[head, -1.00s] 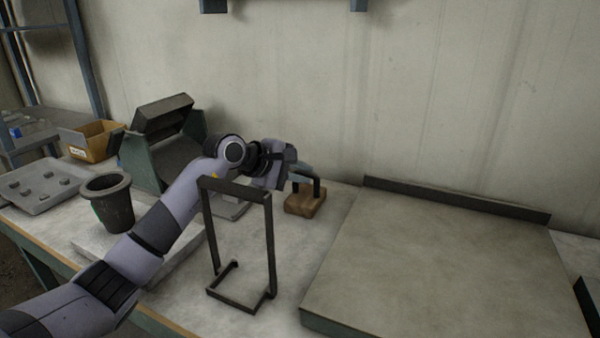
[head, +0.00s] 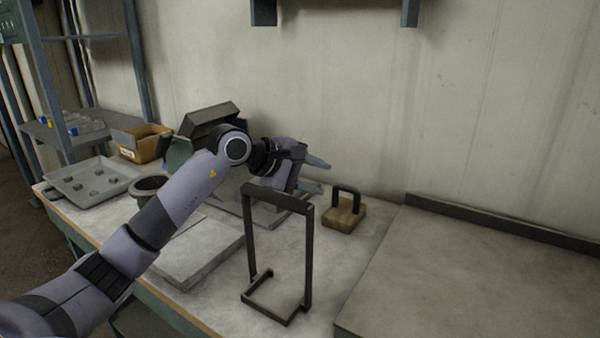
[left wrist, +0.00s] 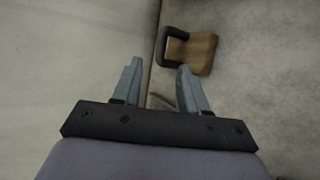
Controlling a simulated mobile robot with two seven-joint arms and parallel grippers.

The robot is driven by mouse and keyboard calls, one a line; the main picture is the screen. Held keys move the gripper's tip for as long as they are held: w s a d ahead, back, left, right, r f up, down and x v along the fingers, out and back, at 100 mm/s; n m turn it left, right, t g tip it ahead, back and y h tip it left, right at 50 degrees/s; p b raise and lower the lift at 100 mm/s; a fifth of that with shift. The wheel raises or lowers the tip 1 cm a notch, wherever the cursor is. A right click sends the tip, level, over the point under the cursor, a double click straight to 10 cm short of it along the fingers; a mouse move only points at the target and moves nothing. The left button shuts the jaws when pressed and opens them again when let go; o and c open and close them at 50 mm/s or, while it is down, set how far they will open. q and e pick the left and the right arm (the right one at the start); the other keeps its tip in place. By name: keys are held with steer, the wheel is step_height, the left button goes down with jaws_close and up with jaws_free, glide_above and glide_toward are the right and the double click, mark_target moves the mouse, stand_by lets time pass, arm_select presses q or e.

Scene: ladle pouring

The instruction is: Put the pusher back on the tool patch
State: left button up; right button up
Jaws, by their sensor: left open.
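The pusher, a wooden block (head: 343,214) with a black handle, stands upright on the grey bench top. In the left wrist view the pusher (left wrist: 203,54) lies beyond and right of the right fingertip, apart from it. My left gripper (head: 320,175) is open and empty, to the left of the pusher in the head view. Its two blue-grey fingers (left wrist: 159,76) are spread with nothing held between them. I cannot make out the tool patch's outline on the bench. My right gripper is not in view.
A black wire-like stand (head: 279,200) rises in front of my left arm. A large grey slab (head: 480,275) fills the right. A dark pot (head: 150,187), a tray with lumps (head: 92,180) and a cardboard box (head: 142,141) are at left. Bare bench lies around the pusher.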

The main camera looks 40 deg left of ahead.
arm_select(q)
steer(key=shift+v, duration=2.2)
steer(key=shift+f, duration=0.1)
